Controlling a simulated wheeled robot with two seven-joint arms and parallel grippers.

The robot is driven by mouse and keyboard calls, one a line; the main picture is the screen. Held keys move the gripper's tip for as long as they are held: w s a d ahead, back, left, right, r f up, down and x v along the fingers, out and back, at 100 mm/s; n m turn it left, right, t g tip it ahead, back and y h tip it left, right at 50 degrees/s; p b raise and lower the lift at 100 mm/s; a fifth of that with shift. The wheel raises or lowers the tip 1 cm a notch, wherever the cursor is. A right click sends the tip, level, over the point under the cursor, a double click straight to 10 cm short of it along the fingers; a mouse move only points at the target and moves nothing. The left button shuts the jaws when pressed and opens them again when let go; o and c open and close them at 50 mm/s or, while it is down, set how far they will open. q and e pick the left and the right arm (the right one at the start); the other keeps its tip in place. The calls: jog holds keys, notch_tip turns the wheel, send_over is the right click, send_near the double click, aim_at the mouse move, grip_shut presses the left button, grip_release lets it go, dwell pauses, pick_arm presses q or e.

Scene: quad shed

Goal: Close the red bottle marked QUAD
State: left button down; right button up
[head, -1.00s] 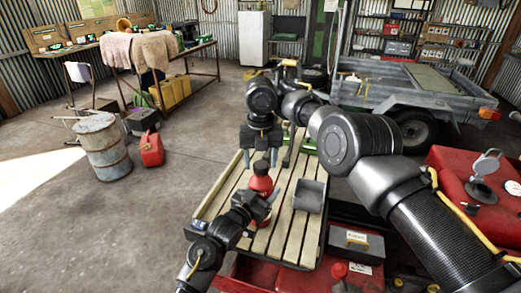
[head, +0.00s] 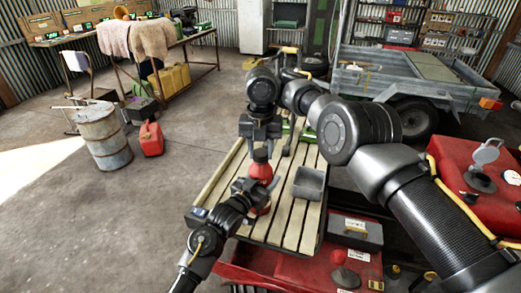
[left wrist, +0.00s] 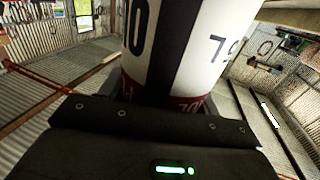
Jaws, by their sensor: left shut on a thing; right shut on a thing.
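The red bottle (head: 260,172) stands upright on the slatted wooden deck, with a dark band around its middle hidden partly by my left gripper. My left gripper (head: 258,191) is shut around the bottle's body from the front left. In the left wrist view the bottle (left wrist: 180,50) fills the top middle, with a white and black label, numbers and a dark red lower band. The QUAD marking is not readable. My right gripper (head: 261,150) points down over the bottle and is shut on its top. The cap is mostly hidden by the fingers.
The slatted deck (head: 293,215) carries a grey open tray (head: 309,184) just right of the bottle. A grey box (head: 355,230) and a red tank (head: 480,190) lie to the right. A barrel (head: 104,138) and a red can (head: 151,139) stand on the floor at left.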

jog(key=m, duration=0.7)
jog(key=shift+m, duration=0.3)
jog(key=m, duration=0.4)
jog(key=shift+m, duration=0.3)
jog(key=m, duration=1.1)
jog(key=shift+a+f+m, duration=0.1)
jog(key=shift+m, duration=0.2)
jog(key=o, duration=1.2)
jog(key=shift+c, duration=0.2)
